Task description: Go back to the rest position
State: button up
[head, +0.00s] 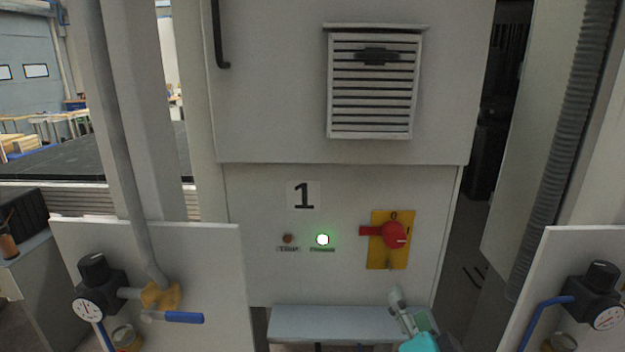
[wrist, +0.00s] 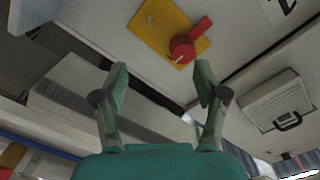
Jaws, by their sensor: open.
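My gripper (wrist: 160,84) shows in the wrist view with its two green-tipped fingers spread apart and nothing between them. In the head view part of my gripper (head: 408,318) shows at the lower right of the cabinet, below the red rotary switch (head: 394,235). The switch sits on a yellow plate, its handle pointing left. In the wrist view the switch (wrist: 183,48) lies beyond the fingertips, apart from them. The cabinet panel (head: 345,190) carries the number 1, a lit green-white lamp (head: 322,240) and a dull reddish lamp (head: 288,239).
A grey ledge (head: 330,322) juts out below the panel, close to my arm. White boards with gauges and valves stand at left (head: 150,250) and right (head: 585,260). A louvred vent (head: 372,85) is above. A ribbed hose (head: 580,110) runs down at right.

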jog(key=s+f+n+g+y, duration=0.1)
jog(key=s+f+n, duration=0.4)
jog(key=s+f, duration=1.25)
jog(key=s+f+n+g, duration=0.1)
jog(key=s+f+n, duration=0.1)
jog(key=s, duration=0.9)
jog(key=s+f+n, duration=0.2)
jog(key=s+f, duration=0.2)
jog(key=s, duration=0.7)
jog(key=shift+s+d+n+g, duration=0.2)
jog(key=shift+d+n+g, duration=0.15)
jog(key=shift+n+g, duration=0.05)
